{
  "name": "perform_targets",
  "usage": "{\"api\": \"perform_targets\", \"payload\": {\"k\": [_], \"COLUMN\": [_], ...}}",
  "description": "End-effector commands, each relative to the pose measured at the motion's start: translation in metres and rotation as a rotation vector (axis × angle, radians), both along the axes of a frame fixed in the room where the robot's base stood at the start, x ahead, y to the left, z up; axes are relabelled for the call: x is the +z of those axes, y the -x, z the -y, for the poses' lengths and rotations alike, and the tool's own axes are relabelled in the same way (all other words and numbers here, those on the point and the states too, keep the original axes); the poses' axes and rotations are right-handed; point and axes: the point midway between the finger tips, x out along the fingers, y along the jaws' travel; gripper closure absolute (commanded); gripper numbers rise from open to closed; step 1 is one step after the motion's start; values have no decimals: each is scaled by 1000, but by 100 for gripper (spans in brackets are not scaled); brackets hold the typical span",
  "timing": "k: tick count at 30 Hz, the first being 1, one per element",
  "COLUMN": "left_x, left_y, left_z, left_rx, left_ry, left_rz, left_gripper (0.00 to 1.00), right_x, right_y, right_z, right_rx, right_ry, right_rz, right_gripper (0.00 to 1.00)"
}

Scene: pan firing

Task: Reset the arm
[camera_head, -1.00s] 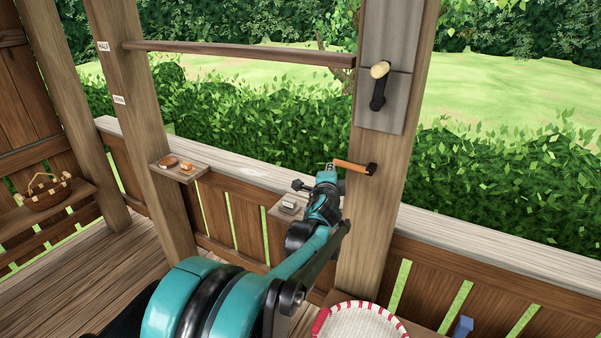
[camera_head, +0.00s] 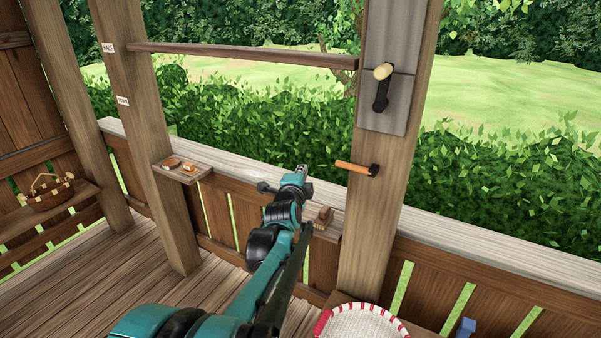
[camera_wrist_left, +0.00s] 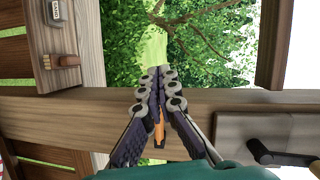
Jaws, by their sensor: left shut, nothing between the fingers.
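My left arm reaches up from the bottom of the head view. Its gripper (camera_head: 302,168) is in front of the railing, left of the wooden post (camera_head: 375,220). The orange handle (camera_head: 352,166) with a dark end sticks out from that post, and the gripper is apart from it. In the left wrist view the fingers (camera_wrist_left: 160,71) are closed together at the tips with nothing held. Part of the orange handle (camera_wrist_left: 158,130) shows between the finger links, beyond them. My right gripper is not in view.
A grey panel with a black lever (camera_head: 380,95) is on the post. A small shelf beside my forearm holds a brown object (camera_head: 323,216). Another shelf (camera_head: 196,176) holds small items. A basket (camera_head: 47,192) is at left, and a red-rimmed round item (camera_head: 325,320) at bottom.

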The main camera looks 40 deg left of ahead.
Motion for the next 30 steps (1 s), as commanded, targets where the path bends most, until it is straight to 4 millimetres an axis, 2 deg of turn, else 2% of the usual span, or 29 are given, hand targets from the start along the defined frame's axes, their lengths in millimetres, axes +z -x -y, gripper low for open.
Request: {"api": "perform_targets", "payload": {"k": [13,17,20,23,24,26,27,30], "left_x": [1,-15,-49,-97,-118,-149,-170,-225], "left_y": [5,3,3,12,18,31,41,73], "left_z": [-2,19,65,127,152,188,211,262], "left_rx": [-2,-28,-76,-122,-132,-135,-130,-89], "left_ry": [0,61,197,397,485,611,693,889], "left_rz": [2,4,6,-12,-24,-49,-68,-125], "left_gripper": [100,100,100,100,100,100,100,100], "right_x": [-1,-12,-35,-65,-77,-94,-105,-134], "right_y": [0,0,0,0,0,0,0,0], "right_z": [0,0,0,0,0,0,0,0], "right_rx": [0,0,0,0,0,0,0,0], "right_ry": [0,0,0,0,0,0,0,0], "right_rz": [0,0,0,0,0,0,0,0], "right_gripper": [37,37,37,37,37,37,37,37]}}
